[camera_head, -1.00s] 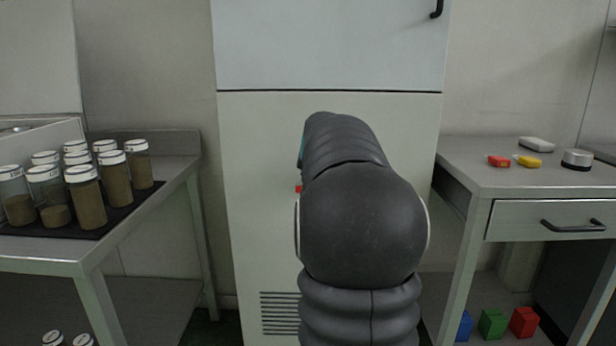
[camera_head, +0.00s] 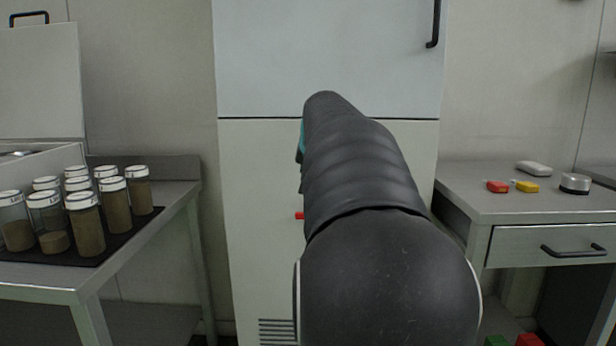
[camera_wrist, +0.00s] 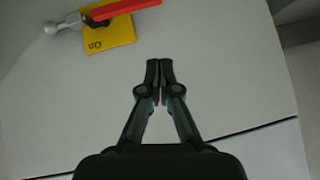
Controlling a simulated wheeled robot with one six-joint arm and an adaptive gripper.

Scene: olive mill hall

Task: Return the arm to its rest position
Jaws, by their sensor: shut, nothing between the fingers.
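My gripper (camera_wrist: 159,70) shows in the wrist view with its two fingers together and nothing between them. It is in front of a pale cabinet surface, apart from a red lever on a yellow plate. In the head view my own dark arm stands in front of the tall cabinet (camera_head: 260,180) and hides part of its middle. My gripper's fingers are hidden behind the arm in the head view.
The red lever (camera_wrist: 125,10) and yellow plate (camera_wrist: 108,37) are at the upper left in the wrist view. A left bench (camera_head: 90,275) bears jars (camera_head: 86,225) on a dark mat. A right table (camera_head: 460,200) has a drawer (camera_head: 550,247) and small objects on top.

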